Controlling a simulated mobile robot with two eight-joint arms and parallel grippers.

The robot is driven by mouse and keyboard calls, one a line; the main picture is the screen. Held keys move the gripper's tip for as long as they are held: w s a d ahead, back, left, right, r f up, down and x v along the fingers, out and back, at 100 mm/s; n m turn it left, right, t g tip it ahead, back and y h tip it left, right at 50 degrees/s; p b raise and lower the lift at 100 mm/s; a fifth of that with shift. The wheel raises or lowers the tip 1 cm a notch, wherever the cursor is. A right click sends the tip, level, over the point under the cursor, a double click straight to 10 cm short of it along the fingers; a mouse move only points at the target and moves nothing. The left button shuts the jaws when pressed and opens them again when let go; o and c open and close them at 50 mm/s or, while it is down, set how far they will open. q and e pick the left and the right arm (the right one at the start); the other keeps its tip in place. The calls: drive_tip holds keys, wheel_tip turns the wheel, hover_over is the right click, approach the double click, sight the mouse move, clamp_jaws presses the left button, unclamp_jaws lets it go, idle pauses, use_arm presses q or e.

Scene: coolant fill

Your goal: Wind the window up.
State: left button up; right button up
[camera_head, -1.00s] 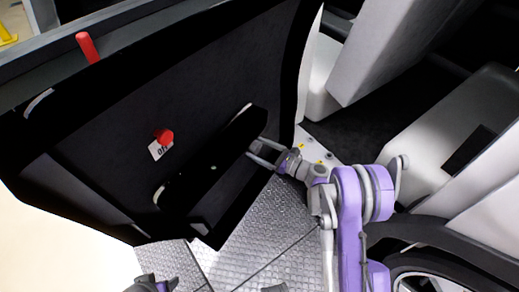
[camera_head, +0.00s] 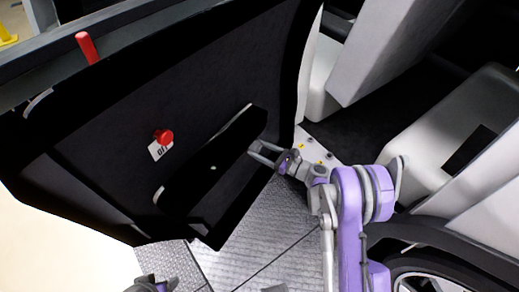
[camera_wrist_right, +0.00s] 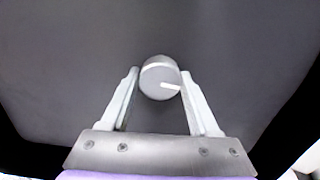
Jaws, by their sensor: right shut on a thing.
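The open car door's dark inner panel (camera_head: 110,115) fills the left of the head view. I cannot make out any window glass. A dark and purple part at the bottom left appears to be my left gripper (camera_head: 150,285); its fingers are not clear.
A red pin (camera_head: 88,47) stands on the door's top edge. Light seats (camera_head: 385,50) are at the right, above a wheel (camera_head: 435,280).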

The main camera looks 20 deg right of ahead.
drive_tip(key=n, duration=0.4)
drive_tip(key=shift+f+n+b, duration=0.1)
drive_tip(key=shift+n+b, duration=0.2)
drive_tip(key=n, duration=0.5)
drive_tip(key=shift+n, duration=0.3)
drive_tip(key=n, duration=0.4)
drive_tip(key=shift+b, duration=0.3)
drive_tip(key=shift+n, duration=2.7)
drive_tip(key=o, duration=1.4)
